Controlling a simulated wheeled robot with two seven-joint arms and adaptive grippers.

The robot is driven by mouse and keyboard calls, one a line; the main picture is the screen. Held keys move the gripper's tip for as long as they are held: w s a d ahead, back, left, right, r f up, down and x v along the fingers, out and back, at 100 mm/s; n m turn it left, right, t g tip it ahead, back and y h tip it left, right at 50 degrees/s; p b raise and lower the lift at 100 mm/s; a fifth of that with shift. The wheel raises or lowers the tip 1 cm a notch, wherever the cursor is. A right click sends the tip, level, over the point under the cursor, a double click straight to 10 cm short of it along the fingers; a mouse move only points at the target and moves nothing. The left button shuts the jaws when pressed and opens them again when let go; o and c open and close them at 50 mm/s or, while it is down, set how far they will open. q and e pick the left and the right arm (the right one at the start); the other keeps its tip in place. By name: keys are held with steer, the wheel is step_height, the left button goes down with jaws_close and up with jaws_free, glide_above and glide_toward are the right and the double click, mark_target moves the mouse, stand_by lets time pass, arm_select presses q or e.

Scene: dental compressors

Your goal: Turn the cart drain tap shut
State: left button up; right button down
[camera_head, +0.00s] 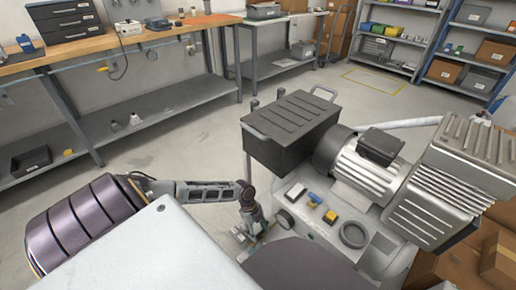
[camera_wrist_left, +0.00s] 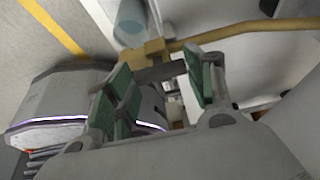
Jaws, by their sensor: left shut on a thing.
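The compressor cart (camera_head: 330,225) stands at the lower right in the head view. My left gripper (camera_head: 248,234) is low at the cart's left side. In the left wrist view, the drain tap (camera_wrist_left: 152,50) has a brass body joined to a brass pipe (camera_wrist_left: 255,27) that runs right. Its dark handle (camera_wrist_left: 158,71) lies across the gap between the green pads of my left gripper (camera_wrist_left: 160,82), which is shut on it. The fingers partly cover the handle's ends. The tap is too small to make out in the head view. My right gripper is not in view.
A black box (camera_head: 290,128) and a finned motor (camera_head: 365,165) sit on the cart. A wooden workbench (camera_head: 130,42) with a lower shelf is at the left. Cardboard boxes (camera_head: 495,255) stand close at the right. The floor (camera_head: 190,140) between bench and cart is clear.

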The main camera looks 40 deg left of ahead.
arm_select(q)
steer(key=o, duration=1)
steer(key=shift+r, duration=0.1)
steer(key=v, duration=1.1)
steer(key=shift+r, duration=0.35)
steer(key=shift+a, duration=0.1)
stand_by(0.3)
